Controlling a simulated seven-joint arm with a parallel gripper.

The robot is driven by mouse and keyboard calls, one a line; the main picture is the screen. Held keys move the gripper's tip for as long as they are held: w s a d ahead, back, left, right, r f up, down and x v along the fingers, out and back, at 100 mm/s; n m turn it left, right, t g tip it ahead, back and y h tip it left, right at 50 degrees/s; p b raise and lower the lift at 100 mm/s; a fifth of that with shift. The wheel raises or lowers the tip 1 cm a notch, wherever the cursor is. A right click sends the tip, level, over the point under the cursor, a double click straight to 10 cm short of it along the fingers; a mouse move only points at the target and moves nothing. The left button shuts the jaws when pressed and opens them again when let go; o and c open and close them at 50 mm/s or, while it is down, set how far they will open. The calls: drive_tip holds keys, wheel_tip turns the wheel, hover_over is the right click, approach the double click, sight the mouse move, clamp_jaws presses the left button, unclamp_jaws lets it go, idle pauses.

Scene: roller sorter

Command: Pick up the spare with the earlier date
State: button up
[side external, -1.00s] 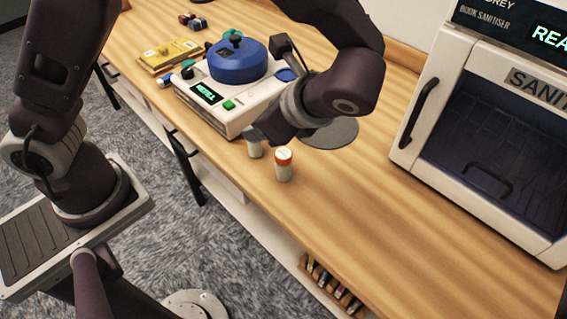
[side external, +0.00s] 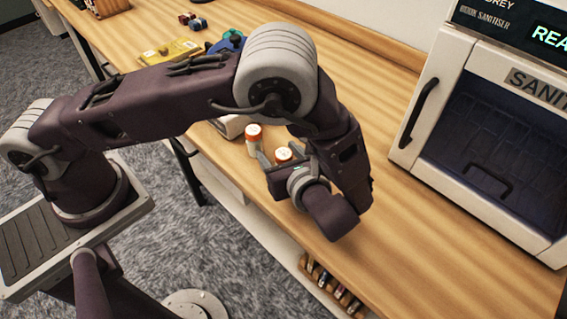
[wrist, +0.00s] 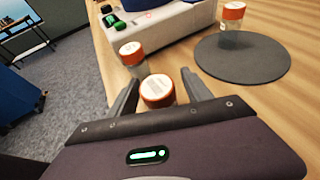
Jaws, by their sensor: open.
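Three small clear jars with orange caps and pale round labels on top show in the wrist view. One jar (wrist: 158,92) stands between the fingers of my gripper (wrist: 160,77), which is open around it; contact is not clear. A second jar (wrist: 132,56) stands just beyond the left finger. A third jar (wrist: 231,22) stands on a dark grey disc (wrist: 243,62). In the side view, the jar at my gripper (side external: 281,156) and the second jar (side external: 254,138) show; the third is hidden behind my arm. The dates on the labels are too small to read.
A white machine (wrist: 170,30) with green buttons stands beyond the jars. A white sanitiser cabinet (side external: 480,150) stands at the right of the wooden bench. A yellow item (side external: 170,53) lies farther back. The near bench front is open, with its edge close to the jars.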

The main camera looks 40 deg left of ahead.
clamp_jaws()
